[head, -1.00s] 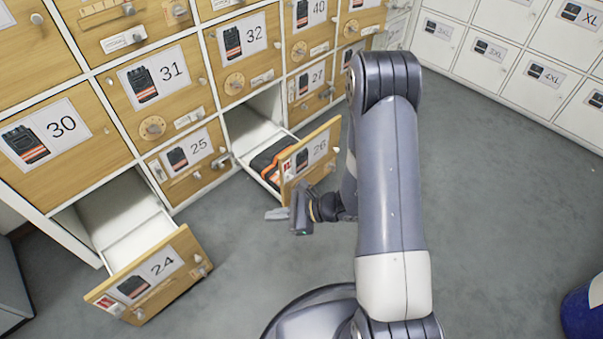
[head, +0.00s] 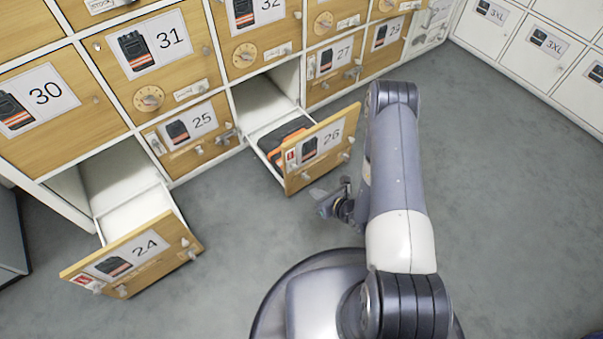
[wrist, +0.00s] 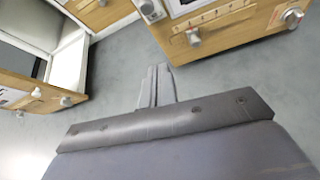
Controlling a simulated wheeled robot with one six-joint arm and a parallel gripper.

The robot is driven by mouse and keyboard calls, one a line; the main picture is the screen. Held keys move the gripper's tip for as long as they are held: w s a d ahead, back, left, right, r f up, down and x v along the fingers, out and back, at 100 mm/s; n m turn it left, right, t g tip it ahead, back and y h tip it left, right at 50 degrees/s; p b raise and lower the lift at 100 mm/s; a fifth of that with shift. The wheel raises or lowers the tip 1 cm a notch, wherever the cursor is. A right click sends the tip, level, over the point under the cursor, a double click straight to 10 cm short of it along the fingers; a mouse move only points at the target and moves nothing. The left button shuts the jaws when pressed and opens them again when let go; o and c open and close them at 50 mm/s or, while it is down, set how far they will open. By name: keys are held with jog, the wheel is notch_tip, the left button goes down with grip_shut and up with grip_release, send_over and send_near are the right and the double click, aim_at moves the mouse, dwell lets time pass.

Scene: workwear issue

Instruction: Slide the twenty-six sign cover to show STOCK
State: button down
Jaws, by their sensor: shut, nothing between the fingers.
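Drawer 26 (head: 328,137) stands pulled out, with a dark and orange garment (head: 285,138) inside. Its wooden front carries a picture label, a small red sign patch (head: 291,156) at the left and small knobs (head: 304,177) along the lower part. The sign's wording and the exact place of its cover are too small to tell. My gripper (head: 322,199) is just in front of and below this front, apart from it. In the wrist view my gripper (wrist: 155,84) is shut and empty over grey floor; a wooden front with a slotted strip and knobs (wrist: 193,37), seemingly drawer 26, is above right.
Drawer 24 (head: 135,252) also stands open at the lower left, with a red patch on its front. Closed drawers 25 (head: 192,130) and 27 (head: 335,62) flank drawer 26. White lockers (head: 540,45) line the back right. The floor (head: 500,180) at the right is clear.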

aim_at(291, 164)
jog(key=b+x, duration=0.4)
jog(key=x, duration=0.6)
jog(key=shift+w+r, duration=0.25)
jog(key=shift+r, duration=0.75)
jog(key=shift+w+r, duration=0.25)
jog(key=shift+r, duration=0.7)
notch_tip(291, 164, up, 5)
jog(key=shift+p, duration=1.2)
jog(key=shift+f, duration=0.25)
